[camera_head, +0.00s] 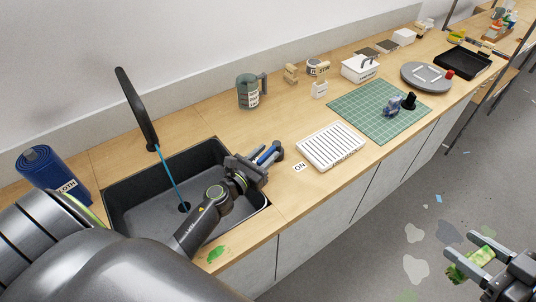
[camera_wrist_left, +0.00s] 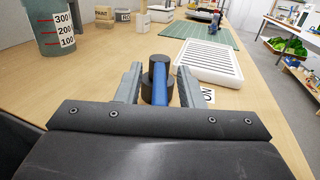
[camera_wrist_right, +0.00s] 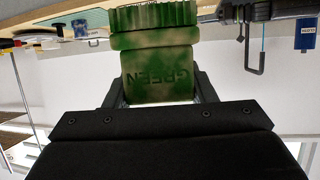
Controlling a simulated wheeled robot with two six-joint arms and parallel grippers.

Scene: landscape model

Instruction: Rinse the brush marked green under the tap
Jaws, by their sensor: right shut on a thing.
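The brush (camera_wrist_right: 158,75), lettered GREEN and smeared with green and brown, is held in my right gripper (camera_head: 464,258), shut on it. In the head view the brush (camera_head: 480,256) is at the lower right, above the floor and away from the sink. The black tap (camera_head: 136,108) stands behind the dark sink (camera_head: 150,222); a thin blue stream (camera_head: 170,172) runs from it into the sink. My left gripper (camera_head: 262,160) is open at the sink's right edge. Its fingers stand either side of a blue lever (camera_wrist_left: 160,84) on a black round knob (camera_wrist_left: 158,64), with gaps visible.
An ON label (camera_head: 299,167) lies near the knob. A white slatted tray (camera_head: 330,146), a grey-green measuring jug (camera_head: 247,92) and a green cutting mat (camera_head: 372,118) are on the counter. A blue cloth roll (camera_head: 52,172) stands left of the sink. Paint blotches mark the floor.

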